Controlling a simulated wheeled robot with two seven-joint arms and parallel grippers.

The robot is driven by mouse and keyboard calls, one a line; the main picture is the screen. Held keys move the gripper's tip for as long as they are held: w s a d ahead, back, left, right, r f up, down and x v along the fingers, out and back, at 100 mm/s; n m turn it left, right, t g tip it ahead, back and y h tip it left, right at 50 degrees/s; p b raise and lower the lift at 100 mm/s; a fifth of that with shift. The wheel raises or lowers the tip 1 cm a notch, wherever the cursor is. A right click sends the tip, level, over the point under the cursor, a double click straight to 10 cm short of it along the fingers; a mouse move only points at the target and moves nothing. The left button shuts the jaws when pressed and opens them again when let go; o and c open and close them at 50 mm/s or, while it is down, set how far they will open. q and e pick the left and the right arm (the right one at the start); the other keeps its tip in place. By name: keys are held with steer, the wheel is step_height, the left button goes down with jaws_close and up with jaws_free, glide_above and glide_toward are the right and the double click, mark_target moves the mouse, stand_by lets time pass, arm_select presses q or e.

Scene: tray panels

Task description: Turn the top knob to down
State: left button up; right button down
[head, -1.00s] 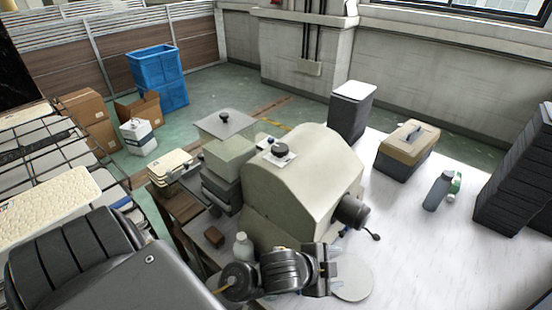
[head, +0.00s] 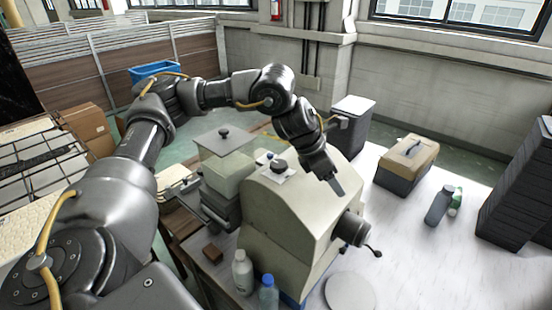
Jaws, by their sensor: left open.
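The top knob (head: 280,165) is a dark round knob on a small white plate on top of the beige rounded machine (head: 290,215). A small blue piece sits beside it on the plate. Which way the knob points is too small to tell. My left gripper (head: 332,184) is above the machine's right slope, to the right of the knob and apart from it. It is open and empty, with its fingers pointing down to the right. A larger dark side knob (head: 352,229) with a lever sticks out of the machine's right face. My right gripper is not in view.
A clear box with a knobbed lid (head: 224,140) stands left of the machine. Two bottles (head: 243,270) stand at its front. A toolbox (head: 407,160), a dark bin (head: 350,125) and a grey bottle (head: 438,205) are to the right. The white table (head: 420,265) is clear at front right.

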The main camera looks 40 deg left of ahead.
arm_select(q)
step_height(320, 180, up, 6)
steer(key=y, duration=0.1)
glide_above(278, 164)
steer(key=w+d, duration=0.2)
steer(key=d, duration=0.2)
steer(key=s+a+r+g, duration=0.1)
steer(key=s+a+r, duration=0.4)
steer(key=a, duration=0.3)
steer(key=shift+y, duration=0.3)
steer(key=x, duration=0.8)
steer(key=shift+s+d+b, duration=0.3)
steer(key=shift+b, duration=0.1)
steer(key=shift+p+x, duration=0.55)
steer(key=shift+x, duration=0.8)
steer(key=c, duration=1)
steer(key=shift+o, duration=0.2)
steer(key=shift+d, duration=0.1)
